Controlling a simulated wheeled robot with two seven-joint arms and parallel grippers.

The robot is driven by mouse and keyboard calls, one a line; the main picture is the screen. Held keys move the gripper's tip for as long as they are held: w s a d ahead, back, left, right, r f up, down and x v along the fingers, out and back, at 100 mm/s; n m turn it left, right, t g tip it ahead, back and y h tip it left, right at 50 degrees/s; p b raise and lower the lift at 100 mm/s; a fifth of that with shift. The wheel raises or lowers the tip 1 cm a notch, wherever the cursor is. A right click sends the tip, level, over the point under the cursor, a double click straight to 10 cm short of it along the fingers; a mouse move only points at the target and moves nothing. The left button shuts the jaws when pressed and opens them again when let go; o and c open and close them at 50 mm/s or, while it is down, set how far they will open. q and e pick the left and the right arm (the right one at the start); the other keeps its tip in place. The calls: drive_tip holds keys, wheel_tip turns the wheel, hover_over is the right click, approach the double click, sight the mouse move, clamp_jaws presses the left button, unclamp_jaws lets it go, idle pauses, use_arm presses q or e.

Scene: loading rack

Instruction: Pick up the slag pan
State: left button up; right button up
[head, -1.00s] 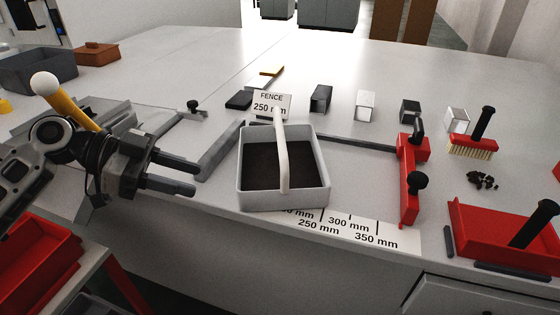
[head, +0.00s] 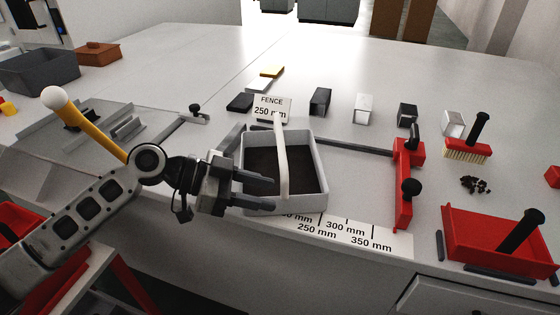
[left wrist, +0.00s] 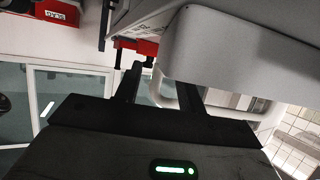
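The slag pan (head: 318,203) is a grey open box with dark material inside and a pale arched handle (head: 281,160). It stands at the table's front edge, by the measuring strip. My left gripper (head: 274,193) reaches over the pan's left wall from the left. Its two fingers are apart and empty, tips just left of the handle in the head view. In the left wrist view the pan's wall (left wrist: 235,55) fills the upper right. The pale handle (left wrist: 165,98) shows between the open fingers (left wrist: 160,85); contact cannot be told. My right gripper is out of view.
A red stop with black knobs (head: 403,190) stands right of the pan. Further right are a red tray (head: 470,240), a brush (head: 465,150) and dark crumbs (head: 474,184). A "FENCE 250 mm" sign (head: 272,107) and several small blocks stand behind.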

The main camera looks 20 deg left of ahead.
use_arm(q)
drive_tip(key=shift+w+d, duration=0.25)
drive_tip(key=shift+d, duration=0.4)
drive_tip(key=shift+w+d+f, duration=0.2)
drive_tip(key=shift+d+f, duration=0.2)
drive_tip(key=shift+d, duration=0.05)
clamp_jaws()
drive_tip(key=shift+r, duration=0.1)
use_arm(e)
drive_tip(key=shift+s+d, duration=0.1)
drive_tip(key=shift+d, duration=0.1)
use_arm(q)
drive_tip(key=shift+r, duration=0.2)
